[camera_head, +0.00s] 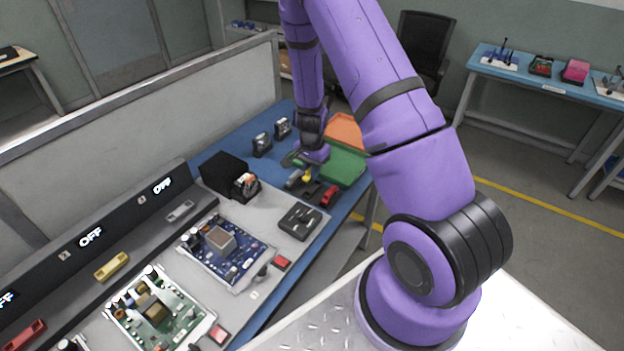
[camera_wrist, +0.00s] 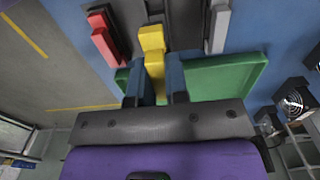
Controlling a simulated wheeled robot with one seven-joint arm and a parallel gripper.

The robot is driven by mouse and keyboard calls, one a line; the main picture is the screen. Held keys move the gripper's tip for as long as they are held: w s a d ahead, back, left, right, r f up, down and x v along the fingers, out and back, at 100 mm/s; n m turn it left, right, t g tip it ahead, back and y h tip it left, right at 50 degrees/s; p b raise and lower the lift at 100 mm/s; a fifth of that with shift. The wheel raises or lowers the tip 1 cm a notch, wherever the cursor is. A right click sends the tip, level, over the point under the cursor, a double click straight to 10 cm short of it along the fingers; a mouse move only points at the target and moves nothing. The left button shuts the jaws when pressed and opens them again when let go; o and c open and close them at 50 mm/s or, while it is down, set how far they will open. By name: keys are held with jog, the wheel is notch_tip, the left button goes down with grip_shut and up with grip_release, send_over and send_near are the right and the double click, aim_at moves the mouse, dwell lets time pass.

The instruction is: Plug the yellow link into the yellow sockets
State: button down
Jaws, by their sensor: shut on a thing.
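The yellow link (camera_wrist: 152,42) is between the two fingers of my gripper (camera_wrist: 157,82) in the wrist view. The fingers are shut on it, and its far end sticks out beyond them over a dark holder. I cannot tell whether it touches the holder. In the head view the yellow link (camera_head: 307,177) shows just below my gripper (camera_head: 311,165), between a grey link (camera_head: 294,179) and a red link (camera_head: 329,196). The yellow sockets (camera_head: 112,266) are a yellow block on the sloped panel at the left, below an OFF display.
A green tray (camera_head: 345,166) lies beside the gripper, with an orange tray (camera_head: 345,130) behind it. A black box (camera_head: 225,174) stands to the left. Circuit boards (camera_head: 226,250) and a dark block (camera_head: 299,221) lie on the bench before the panel. Red sockets (camera_head: 26,334) sit further left.

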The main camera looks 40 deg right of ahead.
jog(key=shift+r, duration=3.6)
jog(key=shift+r, duration=0.1)
